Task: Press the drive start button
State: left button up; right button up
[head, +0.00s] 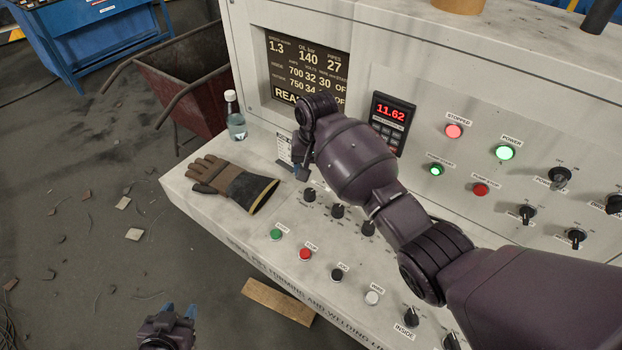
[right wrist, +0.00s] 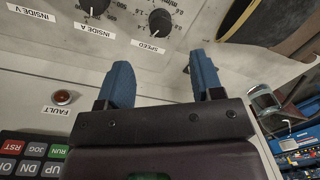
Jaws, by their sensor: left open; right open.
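A green button (head: 276,234) labelled START sits at the left end of the button row on the console's sloped ledge. A red STOP button (head: 305,254) is beside it. My right arm reaches across the console from the right, and its gripper (head: 299,170) points down over the ledge, above and to the right of the green button and apart from it. In the right wrist view its blue fingers (right wrist: 158,70) are open and empty near the SPEED knob (right wrist: 160,21). My left gripper (head: 179,312) is open and empty at the bottom, over the floor.
A brown work glove (head: 232,182) and a clear bottle (head: 235,118) lie and stand on the ledge's left end. A second green button (head: 436,170) is on the upright panel, beside a red one (head: 481,190). Several knobs line the ledge under my right arm.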

aim_at(275, 235)
jog(key=k, duration=1)
